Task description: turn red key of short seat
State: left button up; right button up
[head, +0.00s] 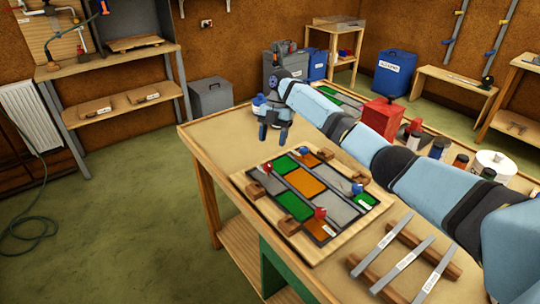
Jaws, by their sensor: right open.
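The leaded panel (315,186) lies on a wooden board on the workbench, with green, orange and grey panes in dark strips. Blue keys stand at the far corner (326,154) and the right side (357,189). Small labels on the panel are too small to read, so I cannot tell which seat is the short one. My right gripper (273,138) is open and empty, pointing down above the bench beyond the panel's far left corner. My left gripper is out of view.
Labelled metal strips (413,266) lie across wooden bars at the bench's near right. A red container (381,118), several bottles and a white roll (495,163) stand at the right, behind my right arm. Bare bench top (222,140) lies left of the panel.

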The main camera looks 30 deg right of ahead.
jog(key=v, duration=0.5)
jog(key=shift+d+r, duration=0.1)
dwell(0.4)
